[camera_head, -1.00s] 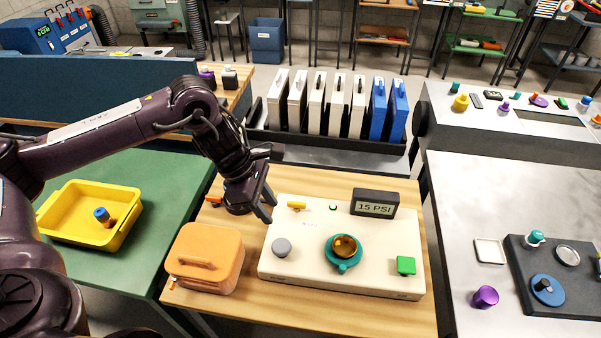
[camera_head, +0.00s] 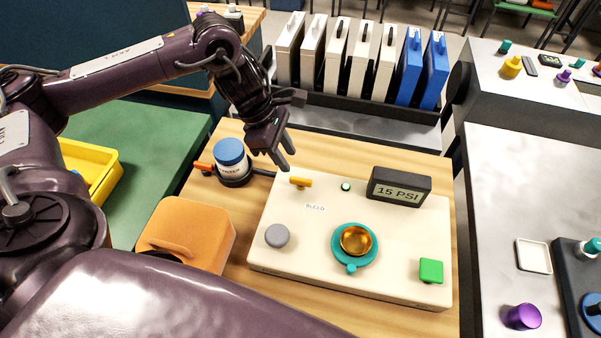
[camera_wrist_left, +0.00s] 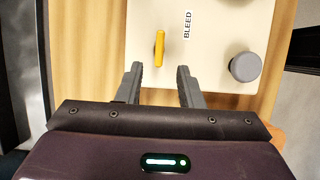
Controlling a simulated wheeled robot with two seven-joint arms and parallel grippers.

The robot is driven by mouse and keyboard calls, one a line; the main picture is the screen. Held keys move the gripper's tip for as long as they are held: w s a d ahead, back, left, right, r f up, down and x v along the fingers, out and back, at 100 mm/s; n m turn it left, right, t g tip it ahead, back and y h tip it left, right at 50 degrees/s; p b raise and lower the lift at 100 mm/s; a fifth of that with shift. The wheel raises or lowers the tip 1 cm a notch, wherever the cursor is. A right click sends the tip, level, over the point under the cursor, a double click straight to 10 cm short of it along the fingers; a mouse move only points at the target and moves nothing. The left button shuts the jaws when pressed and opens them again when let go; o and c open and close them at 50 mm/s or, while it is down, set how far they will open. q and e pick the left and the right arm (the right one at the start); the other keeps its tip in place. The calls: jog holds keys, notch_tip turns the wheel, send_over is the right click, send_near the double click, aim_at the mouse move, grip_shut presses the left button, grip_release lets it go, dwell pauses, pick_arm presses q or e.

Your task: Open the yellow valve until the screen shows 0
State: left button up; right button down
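The yellow valve (camera_head: 301,182) is a small bar handle on the back left of a cream panel box (camera_head: 310,268), near the label "BLEED". The screen (camera_head: 398,188) at the panel's back right reads 15 PSI. My left gripper (camera_head: 284,162) is just behind and above the valve, apart from it. In the left wrist view the valve (camera_wrist_left: 159,48) stands ahead of the gap between the two spread fingers (camera_wrist_left: 159,85), with nothing between them. My right gripper is not seen; a large dark arm link of mine covers the bottom of the head view.
On the panel are a grey knob (camera_head: 277,236), a gold dome in a teal ring (camera_head: 355,241), a green block (camera_head: 431,271) and a small green light (camera_head: 346,187). A blue-lidded jar (camera_head: 231,158) and an orange case (camera_head: 187,233) stand left of the panel.

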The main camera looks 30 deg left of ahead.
aim_at(300, 179)
pick_arm(q)
jog(key=p+x, duration=0.1)
jog(key=x, duration=0.5)
jog(key=shift+d+f+p, duration=0.2)
jog(key=shift+f+p, duration=0.1)
jog(key=shift+f, duration=0.05)
jog(key=shift+w+d+f, duration=0.1)
jog(key=shift+f, duration=0.4)
jog(key=shift+c, duration=0.2)
grip_shut()
